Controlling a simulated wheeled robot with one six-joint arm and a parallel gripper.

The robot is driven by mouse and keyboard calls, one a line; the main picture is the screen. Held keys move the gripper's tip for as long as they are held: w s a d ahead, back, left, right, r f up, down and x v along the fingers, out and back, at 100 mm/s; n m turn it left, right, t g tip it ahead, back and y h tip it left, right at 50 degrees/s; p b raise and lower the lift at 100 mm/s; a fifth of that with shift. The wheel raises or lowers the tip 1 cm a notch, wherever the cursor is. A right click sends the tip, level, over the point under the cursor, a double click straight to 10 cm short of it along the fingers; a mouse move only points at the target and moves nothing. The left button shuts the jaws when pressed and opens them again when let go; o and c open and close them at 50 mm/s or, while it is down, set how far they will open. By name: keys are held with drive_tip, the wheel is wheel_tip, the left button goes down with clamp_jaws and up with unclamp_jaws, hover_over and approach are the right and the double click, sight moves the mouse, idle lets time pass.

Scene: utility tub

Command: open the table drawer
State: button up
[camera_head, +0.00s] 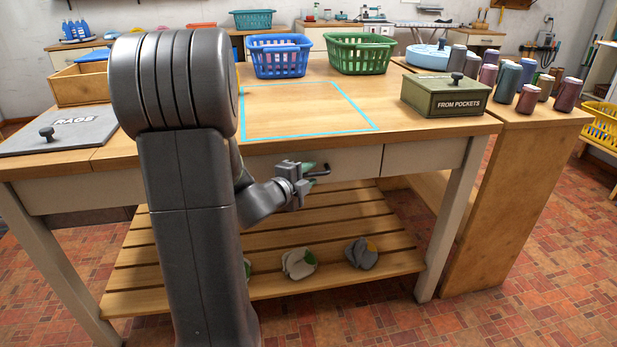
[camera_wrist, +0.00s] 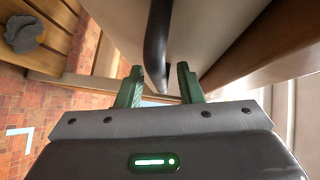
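The table drawer's pale front (camera_head: 350,163) sits under the wooden tabletop and looks flush with the frame, so the drawer appears shut. Its dark bar handle (camera_head: 322,171) is partly hidden by my gripper (camera_head: 308,175) in the head view. In the wrist view the handle (camera_wrist: 157,45) runs down from the top, its near end between the two green fingertips of my gripper (camera_wrist: 160,78). The fingers are apart, with a visible gap on each side of the handle. I cannot tell how deep the handle sits between them.
The tabletop (camera_head: 420,130) is above my gripper, and a slatted shelf (camera_head: 325,225) with several crumpled cloths lies below. A green "FROM POCKETS" box (camera_head: 445,97) stands at the table's right, and a grey "RAGS" lid (camera_head: 65,136) at left. The tiled floor in front is clear.

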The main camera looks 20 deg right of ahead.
drive_tip(key=shift+d, duration=0.1)
clamp_jaws()
